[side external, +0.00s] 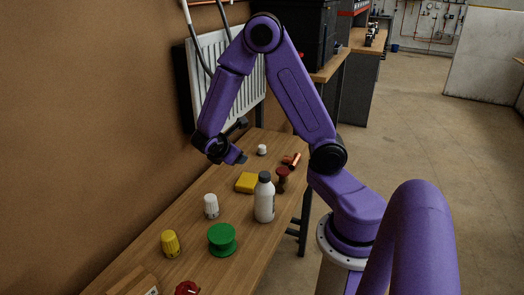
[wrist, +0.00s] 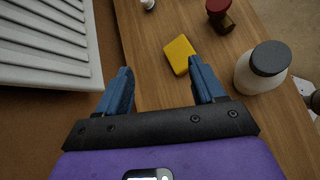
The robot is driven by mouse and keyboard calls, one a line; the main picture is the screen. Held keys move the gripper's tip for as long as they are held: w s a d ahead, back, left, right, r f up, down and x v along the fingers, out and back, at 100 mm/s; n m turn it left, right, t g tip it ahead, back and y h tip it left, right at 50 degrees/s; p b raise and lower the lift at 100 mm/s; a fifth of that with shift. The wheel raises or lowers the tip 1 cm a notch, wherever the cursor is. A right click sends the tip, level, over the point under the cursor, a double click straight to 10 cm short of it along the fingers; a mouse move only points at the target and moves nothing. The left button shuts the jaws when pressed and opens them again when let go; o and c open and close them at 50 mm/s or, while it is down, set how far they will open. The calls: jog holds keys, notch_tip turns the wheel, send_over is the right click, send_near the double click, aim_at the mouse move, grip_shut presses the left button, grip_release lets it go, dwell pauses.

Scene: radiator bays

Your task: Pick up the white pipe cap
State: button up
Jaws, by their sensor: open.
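The white pipe cap (side external: 262,149) is a small white piece standing on the wooden bench, near its far end. In the wrist view a small white piece that looks like this cap (wrist: 148,4) is cut by the top edge, beyond my fingertips. My gripper (side external: 238,142) is above the bench, to the left of the cap in the side view. In the wrist view my gripper (wrist: 160,68) has its two blue fingers wide apart with nothing between them. The cap is apart from the fingers.
A yellow sponge-like block (side external: 246,183), a white bottle (side external: 264,200), a dark red knobbed part (side external: 283,177) and copper fittings (side external: 291,160) stand nearby. A white ribbed knob (side external: 211,206), yellow knob (side external: 170,243) and green spool (side external: 222,240) are nearer. A radiator (side external: 212,62) hangs on the wall.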

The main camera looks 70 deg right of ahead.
jog(key=w+d+f+n+h, duration=0.2)
jog(key=w+d+f+h, duration=0.15)
jog(key=d, duration=0.55)
jog(key=n, duration=0.3)
send_near(262, 146)
jog(key=shift+y, duration=0.25)
jog(key=x, duration=0.5)
jog(key=shift+w+r, duration=0.1)
jog(key=shift+w, duration=0.1)
jog(key=shift+x, duration=2.8)
jog(key=shift+s, duration=0.2)
jog(key=c, duration=1)
jog(key=shift+r, duration=0.1)
jog(key=shift+c, duration=0.2)
